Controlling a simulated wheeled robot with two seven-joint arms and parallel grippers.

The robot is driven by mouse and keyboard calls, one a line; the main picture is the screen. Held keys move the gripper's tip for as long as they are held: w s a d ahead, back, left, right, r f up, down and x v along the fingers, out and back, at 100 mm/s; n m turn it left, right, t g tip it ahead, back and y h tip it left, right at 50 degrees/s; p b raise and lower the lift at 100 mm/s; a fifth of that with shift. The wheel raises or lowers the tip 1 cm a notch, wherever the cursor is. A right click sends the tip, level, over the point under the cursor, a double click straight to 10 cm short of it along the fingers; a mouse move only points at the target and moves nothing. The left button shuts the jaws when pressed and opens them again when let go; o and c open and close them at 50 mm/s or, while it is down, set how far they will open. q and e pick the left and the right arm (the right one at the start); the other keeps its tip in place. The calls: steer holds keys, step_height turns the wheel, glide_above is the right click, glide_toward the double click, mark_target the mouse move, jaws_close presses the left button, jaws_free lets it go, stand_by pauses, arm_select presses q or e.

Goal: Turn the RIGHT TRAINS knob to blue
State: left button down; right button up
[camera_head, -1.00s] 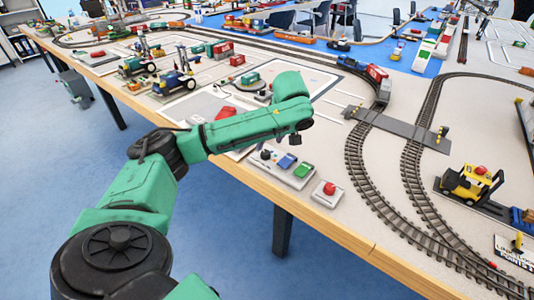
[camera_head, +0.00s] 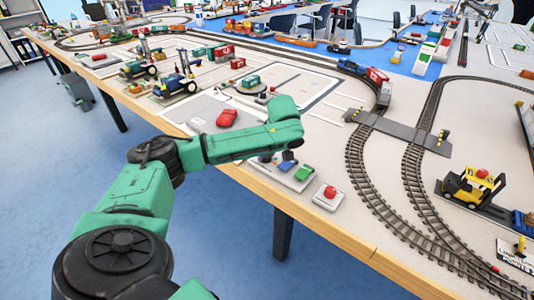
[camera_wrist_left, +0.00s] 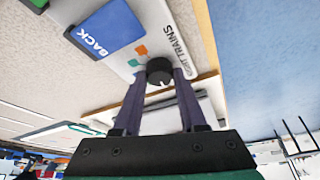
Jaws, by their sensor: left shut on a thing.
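The black RIGHT TRAINS knob (camera_wrist_left: 159,70) sits on a pale control panel (camera_wrist_left: 180,22), beside printed lettering ending in "TRAINS". In the head view my left wrist is low over the panel (camera_head: 303,178) at the table's front edge, and the fingers are mostly hidden. My right gripper is not in view.
A blue BACK button (camera_wrist_left: 108,27) lies next to the knob. A green button (camera_head: 304,173) and a separate red button (camera_head: 330,191) stand to the right. Train tracks (camera_head: 380,190) curve further right.

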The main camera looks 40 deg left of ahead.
arm_select(q)
steer(key=shift+s+r+m+p, duration=0.15)
steer(key=shift+m+p, duration=0.25)
steer(key=shift+p, duration=0.35)
steer(key=m+t+h+p, duration=0.1)
steer(key=m+p, duration=0.2)
steer(key=p, duration=0.1)
steer(key=m+h+p, duration=0.1)
steer(key=m+p, duration=0.2)
steer(key=p, duration=0.1)
steer(key=m+t+h+p, duration=0.1)
steer(key=m+p, duration=0.3)
steer(key=shift+s+a+r+t, duration=0.1)
steer(key=shift+a+t, duration=0.15)
steer(key=shift+t, duration=0.05)
steer(key=shift+m+h+p, duration=0.5)
steer(key=shift+m+p, duration=0.4)
steer(key=shift+m, duration=0.3)
steer(key=shift+a+f+m+h+p, duration=0.1)
steer(key=shift+f+m+h+p, duration=0.1)
steer(key=shift+m, duration=0.4)
steer(key=shift+f+m+h+p, duration=0.1)
steer(key=shift+m+h+p, duration=0.1)
steer(key=shift+m, duration=0.4)
steer(key=shift+c, duration=2.3)
jaws_free()
